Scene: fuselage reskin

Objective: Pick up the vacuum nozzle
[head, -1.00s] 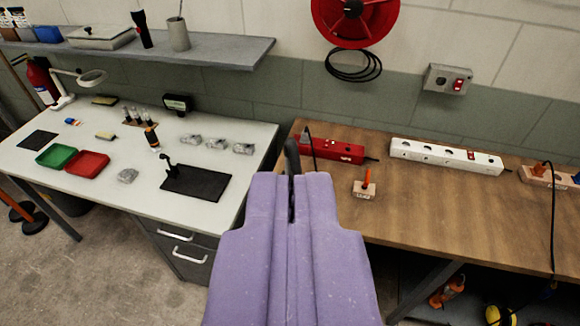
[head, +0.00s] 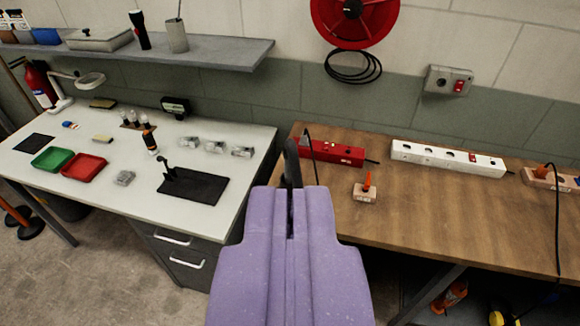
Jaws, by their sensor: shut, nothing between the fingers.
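My gripper (head: 291,164) points forward in the middle of the view, with dark, narrow fingers beyond the purple arm end. It is shut, with nothing seen in it, and it overlaps the gap between the white table and the wooden bench. I cannot identify a vacuum nozzle with certainty. A small black upright piece (head: 169,171) stands on a black mat (head: 205,187) on the white table, left of my gripper. What it is I cannot tell.
The white table (head: 110,195) holds a green tray (head: 52,159), a red tray (head: 84,167) and small parts. The wooden bench (head: 430,210) holds a red power strip (head: 338,152), a white one (head: 447,158) and a small block with an orange plug (head: 365,192). A shelf (head: 225,54) overhangs the table.

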